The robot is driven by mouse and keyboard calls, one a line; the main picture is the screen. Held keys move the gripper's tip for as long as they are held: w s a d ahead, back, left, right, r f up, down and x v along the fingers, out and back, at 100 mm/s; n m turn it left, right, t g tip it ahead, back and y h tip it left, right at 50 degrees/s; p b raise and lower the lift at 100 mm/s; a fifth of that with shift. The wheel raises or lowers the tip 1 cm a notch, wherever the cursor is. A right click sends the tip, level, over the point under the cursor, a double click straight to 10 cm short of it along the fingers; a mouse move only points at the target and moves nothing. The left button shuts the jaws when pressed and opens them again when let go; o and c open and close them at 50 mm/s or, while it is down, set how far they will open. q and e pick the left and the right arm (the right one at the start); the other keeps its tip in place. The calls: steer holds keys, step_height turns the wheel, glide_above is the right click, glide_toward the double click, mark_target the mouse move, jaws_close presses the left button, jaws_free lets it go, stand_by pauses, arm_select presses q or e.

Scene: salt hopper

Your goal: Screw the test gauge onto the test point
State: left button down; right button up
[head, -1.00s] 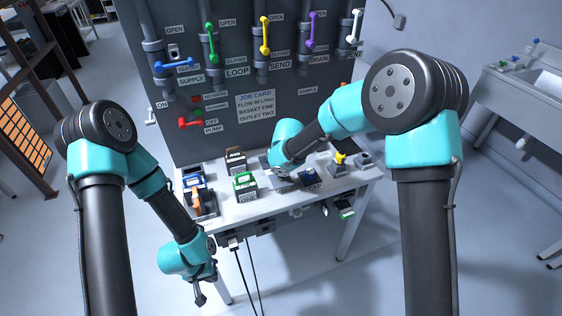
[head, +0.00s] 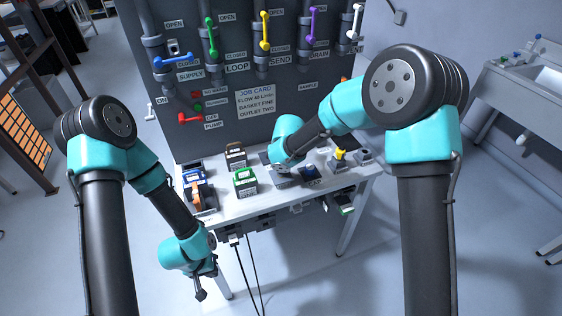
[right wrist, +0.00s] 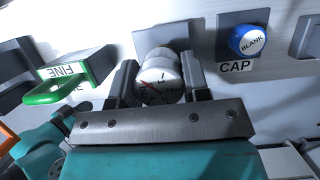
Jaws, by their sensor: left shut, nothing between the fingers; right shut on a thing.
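The test gauge (right wrist: 157,79), a white round dial with a red needle, stands between the fingers of my right gripper (right wrist: 160,86) in the right wrist view. My right gripper is shut on it. A grey block shows just behind the gauge; I cannot tell whether they touch. In the head view my right forearm hides the gauge and most of that gripper, low over the bench. I cannot make out the test point for certain. My left gripper (head: 201,287) is shut and empty, hanging below the bench's front left edge.
A green-handled FINE basket (head: 244,181) stands on the white bench (head: 225,208), left of my right gripper. A yellow-topped fitting (head: 340,157) is to the right. The valve panel (head: 232,75) rises behind.

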steer(key=shift+f, duration=1.45)
stand_by(1.0)
steer(key=shift+m+h, duration=0.7)
steer(key=shift+m, duration=1.3)
steer(key=shift+m+h, duration=0.3)
steer(key=shift+m, duration=0.8)
steer(key=shift+m+h, duration=0.4)
steer(key=shift+m, duration=0.5)
steer(key=m+h, duration=0.1)
steer(key=m, duration=0.2)
steer(key=shift+f+m+g, duration=0.1)
steer(key=shift+m+g, duration=0.2)
steer(key=shift+m, duration=0.1)
